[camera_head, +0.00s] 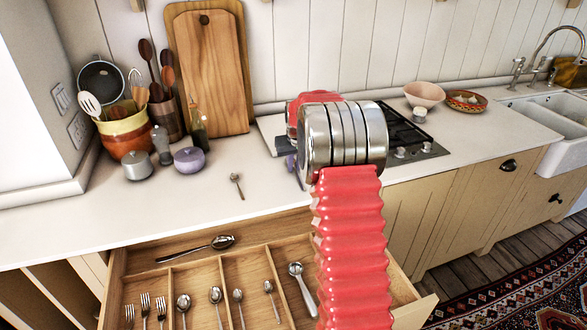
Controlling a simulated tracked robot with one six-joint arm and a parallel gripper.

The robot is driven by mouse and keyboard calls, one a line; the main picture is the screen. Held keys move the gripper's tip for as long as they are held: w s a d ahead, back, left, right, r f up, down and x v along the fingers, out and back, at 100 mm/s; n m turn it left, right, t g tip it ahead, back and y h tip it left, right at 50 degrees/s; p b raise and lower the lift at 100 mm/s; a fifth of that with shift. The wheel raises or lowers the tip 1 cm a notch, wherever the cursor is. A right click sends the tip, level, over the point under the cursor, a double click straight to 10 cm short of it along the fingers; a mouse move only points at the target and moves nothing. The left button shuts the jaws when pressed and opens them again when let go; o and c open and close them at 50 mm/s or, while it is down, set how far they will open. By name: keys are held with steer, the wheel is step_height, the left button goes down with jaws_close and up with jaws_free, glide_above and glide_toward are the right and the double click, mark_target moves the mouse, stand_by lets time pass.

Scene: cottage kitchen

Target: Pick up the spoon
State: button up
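A small metal spoon (237,184) lies on the white countertop, its bowl toward the back. It is left of my gripper and apart from it. The open wooden drawer (219,256) below holds more spoons. A large spoon (208,246) lies crosswise in its rear compartment, and another large spoon (298,280) lies in a right compartment. Several smaller spoons and forks lie in the dividers between. My gripper (290,161) is over the counter, mostly hidden behind my red and metal arm.
A utensil pot (127,136), a grey lidded pot (137,166) and a purple lidded pot (189,160) stand at the back left. A cutting board (212,75) leans on the wall. The hob (411,137) is right of my arm. Counter around the small spoon is clear.

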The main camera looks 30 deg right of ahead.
mark_target(294, 169)
steer(key=shift+c, duration=0.4)
jaws_close()
steer(key=shift+r, duration=0.1)
step_height(294, 169, up, 10)
stand_by(0.6)
steer(key=shift+a, duration=0.15)
stand_by(0.4)
